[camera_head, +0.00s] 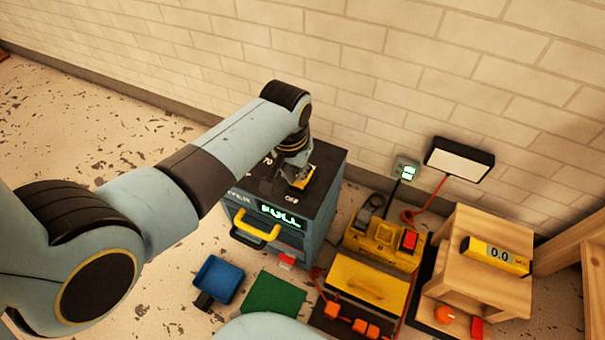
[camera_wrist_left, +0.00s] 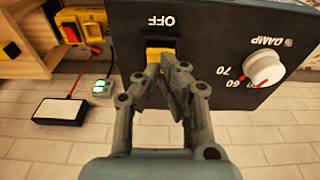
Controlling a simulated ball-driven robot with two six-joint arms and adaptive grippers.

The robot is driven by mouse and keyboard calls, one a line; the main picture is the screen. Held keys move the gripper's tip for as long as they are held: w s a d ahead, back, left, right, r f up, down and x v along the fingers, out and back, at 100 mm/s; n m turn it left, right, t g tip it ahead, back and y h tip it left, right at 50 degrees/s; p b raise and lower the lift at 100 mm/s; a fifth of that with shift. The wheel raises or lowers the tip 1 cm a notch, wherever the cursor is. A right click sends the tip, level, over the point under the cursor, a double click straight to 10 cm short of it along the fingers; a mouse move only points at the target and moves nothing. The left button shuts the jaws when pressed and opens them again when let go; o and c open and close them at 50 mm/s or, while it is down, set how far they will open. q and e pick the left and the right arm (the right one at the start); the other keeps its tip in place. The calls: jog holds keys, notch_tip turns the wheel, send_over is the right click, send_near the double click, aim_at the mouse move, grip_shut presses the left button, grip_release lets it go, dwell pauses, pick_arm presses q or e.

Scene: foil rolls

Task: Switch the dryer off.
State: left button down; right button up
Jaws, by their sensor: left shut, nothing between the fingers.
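The dryer (camera_head: 314,222) is a dark grey-blue box with a yellow handle and a green lit display reading "FULL". Its top face fills the upper part of the left wrist view (camera_wrist_left: 215,22). A yellow switch piece (camera_wrist_left: 158,57) sits there beside the "OFF" label. My left gripper (camera_head: 298,183) is over the dryer top, close to that label. In the left wrist view the gripper's fingertips (camera_wrist_left: 173,66) are together, empty, right at the yellow piece and partly covering it. I cannot tell whether they touch. My right gripper is out of view.
A red-and-white knob (camera_wrist_left: 264,68) is on the dryer top, beside the fingers. A yellow box with a red button (camera_head: 385,240), a wooden stand (camera_head: 470,255) and a lamp panel (camera_head: 459,159) stand right. A blue tray (camera_head: 218,278) is in front. The brick wall is close behind.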

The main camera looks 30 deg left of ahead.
aim_at(296, 184)
pick_arm(q)
jog(key=shift+f+b, duration=0.85)
jog(key=shift+f, duration=0.6)
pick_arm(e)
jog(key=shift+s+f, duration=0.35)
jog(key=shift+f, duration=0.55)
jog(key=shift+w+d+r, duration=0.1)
pick_arm(q)
notch_tip(296, 184, up, 3)
jog(key=p, duration=0.3)
notch_tip(296, 184, up, 4)
jog(key=p, duration=0.4)
jog(key=shift+r+p, duration=0.15)
jog(key=shift+p, duration=0.2)
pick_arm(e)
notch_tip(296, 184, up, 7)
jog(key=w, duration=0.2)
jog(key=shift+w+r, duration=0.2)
pick_arm(q)
jog(key=shift+s, duration=0.1)
